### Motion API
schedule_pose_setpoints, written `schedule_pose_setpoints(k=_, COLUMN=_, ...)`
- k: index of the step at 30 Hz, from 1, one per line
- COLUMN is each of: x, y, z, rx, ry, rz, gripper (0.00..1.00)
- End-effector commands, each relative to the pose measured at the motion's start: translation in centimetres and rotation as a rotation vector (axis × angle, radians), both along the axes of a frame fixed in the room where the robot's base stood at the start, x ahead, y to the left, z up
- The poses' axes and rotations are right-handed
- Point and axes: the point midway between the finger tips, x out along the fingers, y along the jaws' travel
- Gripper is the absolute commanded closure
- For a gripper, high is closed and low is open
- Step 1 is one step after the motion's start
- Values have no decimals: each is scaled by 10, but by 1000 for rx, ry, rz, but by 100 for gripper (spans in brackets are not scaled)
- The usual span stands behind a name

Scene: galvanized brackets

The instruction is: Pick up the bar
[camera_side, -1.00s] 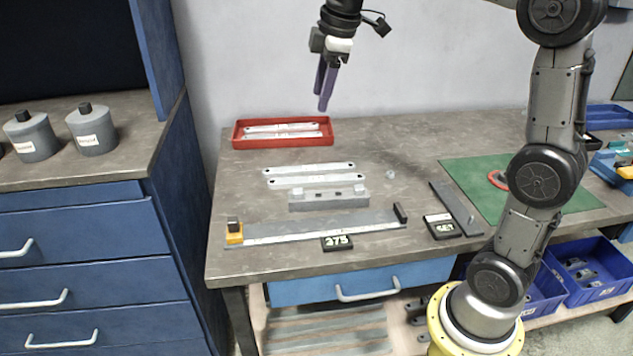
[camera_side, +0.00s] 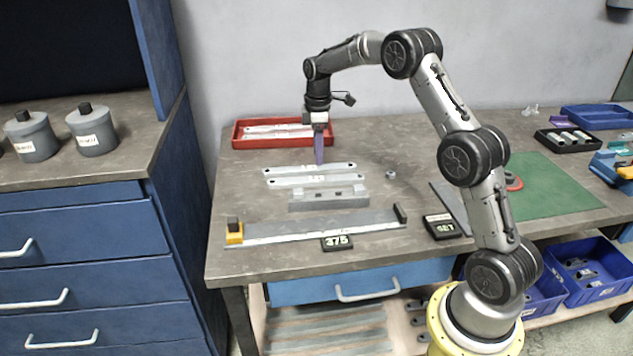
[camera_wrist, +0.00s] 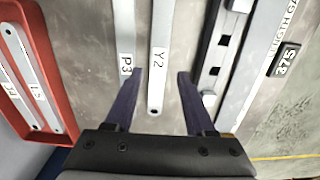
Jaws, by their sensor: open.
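Two pale metal bars lie side by side on the bench. The one marked Y2 (camera_wrist: 160,50) is nearer the grey slotted block; the one marked P3 (camera_wrist: 127,35) lies beside it. In the side view they are the front bar (camera_side: 325,180) and the back bar (camera_side: 290,171). My gripper (camera_wrist: 160,72) is open, its two purple fingers on either side of the Y2 bar in the wrist view. The left finger overlaps the P3 bar in that view. In the side view my gripper (camera_side: 319,160) points down above the bars; contact cannot be told.
A red tray (camera_side: 237,135) with more bars stands behind. In front are the grey slotted block (camera_side: 328,204) and a length gauge (camera_side: 290,230) with a 375 display (camera_side: 337,243). A SET box (camera_side: 442,226) and green mat (camera_side: 560,190) are to the right.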

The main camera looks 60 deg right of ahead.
Motion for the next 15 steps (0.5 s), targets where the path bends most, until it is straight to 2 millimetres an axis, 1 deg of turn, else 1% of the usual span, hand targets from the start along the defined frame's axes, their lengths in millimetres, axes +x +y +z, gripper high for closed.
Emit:
schedule_pose_setpoints(k=1, x=0, y=0, z=-9, rx=1, ry=2, rz=0, gripper=45)
schedule_pose_setpoints(k=3, x=0, y=0, z=-18, rx=0, ry=1, rz=0, gripper=45)
schedule_pose_setpoints(k=11, x=1, y=1, z=-36, rx=0, ry=1, rz=0, gripper=45)
schedule_pose_setpoints(k=15, x=3, y=2, z=-57, rx=2, ry=3, rz=0, gripper=45)
